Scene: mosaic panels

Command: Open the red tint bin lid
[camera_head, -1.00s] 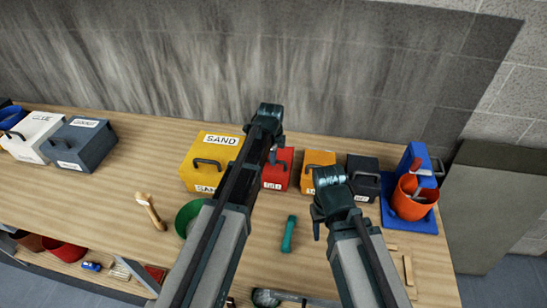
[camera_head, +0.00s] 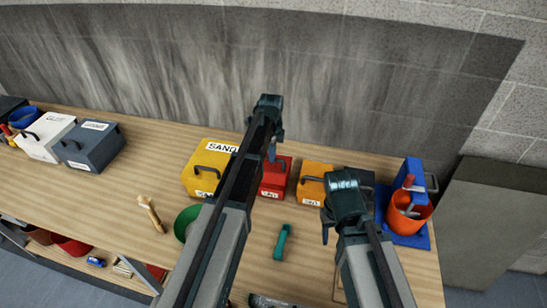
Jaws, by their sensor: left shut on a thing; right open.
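The red tint bin (camera_head: 274,182) stands at the back of the table between the yellow sand bin (camera_head: 209,163) and a small orange bin (camera_head: 311,188). It is partly hidden by my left arm. My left gripper (camera_head: 272,150) is at the top of the red bin, shut on its lid handle. The grip itself is mostly hidden behind the arm. I cannot tell whether the lid is raised. My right gripper (camera_head: 325,230) is open and empty in front of the orange bin and a black bin (camera_head: 362,178).
A blue stand with an orange bucket (camera_head: 409,214) is at the right. Grey (camera_head: 90,147) and white (camera_head: 47,138) bins stand at the left. A green bowl (camera_head: 186,223), a wooden-handled tool (camera_head: 151,214) and a teal tool (camera_head: 282,242) lie on the table (camera_head: 130,200).

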